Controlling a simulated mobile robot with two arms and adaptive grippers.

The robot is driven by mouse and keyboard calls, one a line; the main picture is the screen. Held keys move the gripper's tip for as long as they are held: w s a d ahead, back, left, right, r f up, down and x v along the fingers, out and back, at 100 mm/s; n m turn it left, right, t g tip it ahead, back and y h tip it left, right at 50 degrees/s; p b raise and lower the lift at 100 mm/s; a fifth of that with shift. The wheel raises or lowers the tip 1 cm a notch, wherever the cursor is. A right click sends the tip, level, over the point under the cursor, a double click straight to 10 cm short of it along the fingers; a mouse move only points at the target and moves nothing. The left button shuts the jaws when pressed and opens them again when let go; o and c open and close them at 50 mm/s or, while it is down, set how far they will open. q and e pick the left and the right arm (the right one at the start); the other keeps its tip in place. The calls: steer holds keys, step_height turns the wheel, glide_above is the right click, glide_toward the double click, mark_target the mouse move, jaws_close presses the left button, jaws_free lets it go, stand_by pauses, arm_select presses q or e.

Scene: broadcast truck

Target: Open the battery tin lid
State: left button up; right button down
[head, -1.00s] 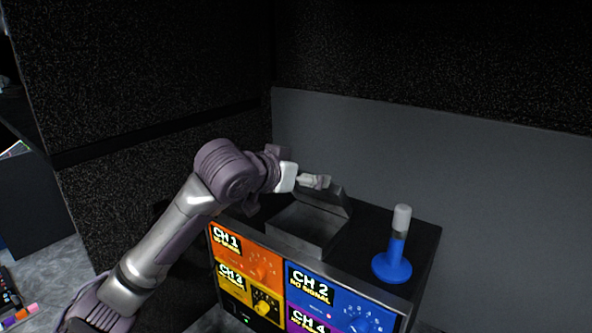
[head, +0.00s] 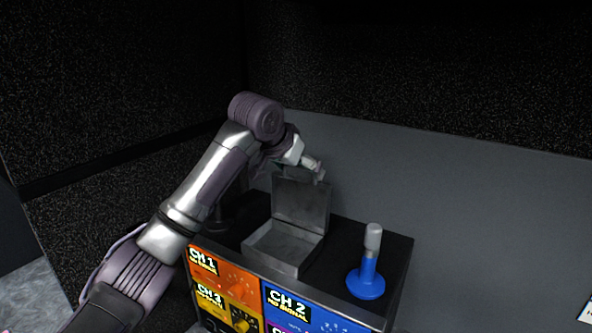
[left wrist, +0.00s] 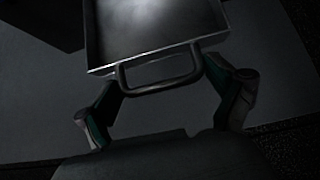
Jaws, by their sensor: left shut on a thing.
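The battery tin (head: 284,248) is an open grey metal box on top of the channel unit in the head view. Its lid (head: 300,203) stands roughly upright at the back of the tin, and the inside shows as bare grey metal. My left gripper (head: 317,170) is at the lid's upper edge. In the left wrist view the lid (left wrist: 150,25) fills the top, and its dark loop handle (left wrist: 160,88) lies between the fingers of my left gripper (left wrist: 164,84), which is shut on it. My right gripper is out of view.
A blue-based stand with a grey-white top (head: 368,270) stands right of the tin on the dark top of the channel unit (head: 345,243). The unit's front has coloured channel panels. A grey wall (head: 450,200) rises close behind.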

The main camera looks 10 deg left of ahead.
arm_select(q)
steer(key=shift+w+d+r, duration=0.1)
steer(key=shift+w+r, duration=0.2)
steer(key=shift+r, duration=0.05)
steer(key=o, duration=1.3)
steer(key=shift+f, duration=0.15)
steer(key=shift+s, duration=0.1)
steer(key=v, duration=1.2)
